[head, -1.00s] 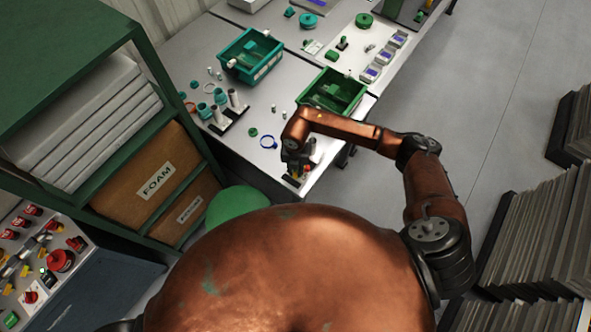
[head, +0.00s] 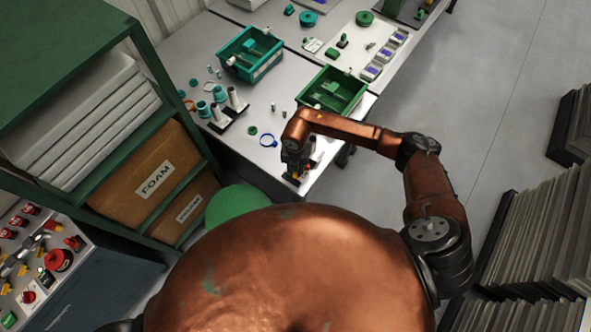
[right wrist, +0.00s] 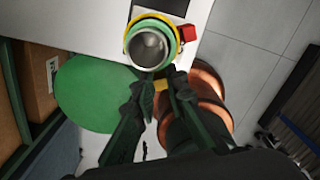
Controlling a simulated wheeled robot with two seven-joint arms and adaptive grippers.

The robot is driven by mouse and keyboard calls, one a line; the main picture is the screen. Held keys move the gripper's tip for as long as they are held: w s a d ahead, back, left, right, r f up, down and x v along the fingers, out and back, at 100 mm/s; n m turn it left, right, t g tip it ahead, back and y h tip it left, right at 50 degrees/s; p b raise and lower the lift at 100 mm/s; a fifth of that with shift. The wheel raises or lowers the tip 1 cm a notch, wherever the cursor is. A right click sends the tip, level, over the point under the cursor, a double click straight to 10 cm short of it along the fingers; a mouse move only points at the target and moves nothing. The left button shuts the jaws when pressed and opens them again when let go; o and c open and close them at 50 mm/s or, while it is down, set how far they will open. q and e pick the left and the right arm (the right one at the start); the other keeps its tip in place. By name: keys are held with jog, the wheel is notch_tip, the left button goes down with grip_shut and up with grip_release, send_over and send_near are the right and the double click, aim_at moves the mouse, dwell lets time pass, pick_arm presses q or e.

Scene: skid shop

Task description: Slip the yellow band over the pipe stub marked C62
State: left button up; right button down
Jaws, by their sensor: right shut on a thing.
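My right gripper (right wrist: 160,92) is shut on a small yellow tab of the yellow band (right wrist: 133,24). In the right wrist view the band lies around a silver pipe stub (right wrist: 151,49) with a green ring at its mouth. How far down the stub the band sits cannot be told from above. A red piece (right wrist: 188,34) sticks out at the right of the stub. No C62 mark is readable. In the head view my right gripper (head: 293,176) is at the table's near corner and hides most of the stub. My left gripper is not in view.
A green bin (head: 352,108) and teal bin (head: 222,57) stand behind. A green round thing (right wrist: 97,92) is beside the table.

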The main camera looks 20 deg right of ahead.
jog(key=shift+f, duration=0.2)
dwell(0.3)
jog(key=c, duration=1.8)
grip_release()
jog(key=shift+c, duration=0.2)
jog(key=shift+o, duration=0.4)
jog(key=o, duration=0.3)
jog(key=shift+r, duration=0.1)
notch_tip(320, 180, up, 11)
jog(key=p, duration=0.7)
jog(key=shift+a, duration=0.1)
